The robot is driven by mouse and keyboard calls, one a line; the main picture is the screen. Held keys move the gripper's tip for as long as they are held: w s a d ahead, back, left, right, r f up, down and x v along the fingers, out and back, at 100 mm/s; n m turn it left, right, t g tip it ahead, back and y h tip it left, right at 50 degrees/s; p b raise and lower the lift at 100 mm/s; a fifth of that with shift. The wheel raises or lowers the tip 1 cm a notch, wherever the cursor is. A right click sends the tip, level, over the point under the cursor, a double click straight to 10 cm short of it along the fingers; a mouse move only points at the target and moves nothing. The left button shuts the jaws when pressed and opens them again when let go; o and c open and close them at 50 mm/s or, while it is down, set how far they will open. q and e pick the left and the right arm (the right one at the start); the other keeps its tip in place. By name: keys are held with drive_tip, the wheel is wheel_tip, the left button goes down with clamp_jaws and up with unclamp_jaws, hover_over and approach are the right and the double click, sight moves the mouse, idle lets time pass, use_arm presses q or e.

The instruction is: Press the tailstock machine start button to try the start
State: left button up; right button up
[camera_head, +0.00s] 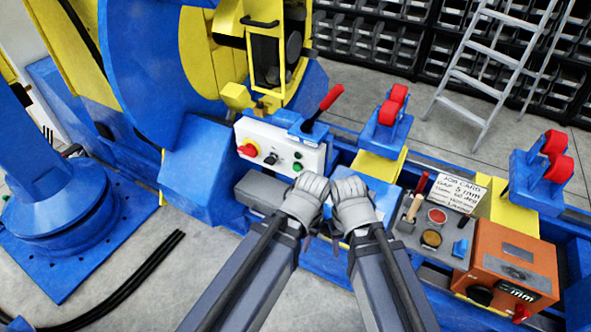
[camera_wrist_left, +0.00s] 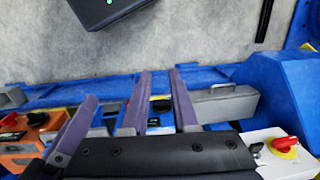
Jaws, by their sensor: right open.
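The white control box (camera_head: 275,142) stands on the blue machine in the head view. Its sloped face carries a red stop knob (camera_head: 247,150) on yellow, a black selector (camera_head: 270,159) and a green button (camera_head: 297,167). My left gripper (camera_head: 313,184) is just below and right of the green button; I cannot tell whether it touches the box. Its opening is unclear. My right gripper (camera_head: 348,187) is open beside it, to the right. In the left wrist view, part of the white box (camera_wrist_left: 285,165) with the red knob (camera_wrist_left: 285,143) shows at lower right; the green button is hidden.
A red-handled lever (camera_head: 323,105) rises behind the box. To the right are red rollers (camera_head: 393,104), a tool tray (camera_head: 408,236), a job card (camera_head: 457,192) and an orange box (camera_head: 505,262). A ladder (camera_head: 490,70) stands before the bin shelves. Black cables lie on the floor at left.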

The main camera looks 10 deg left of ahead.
use_arm(q)
clamp_jaws()
idle(1.4)
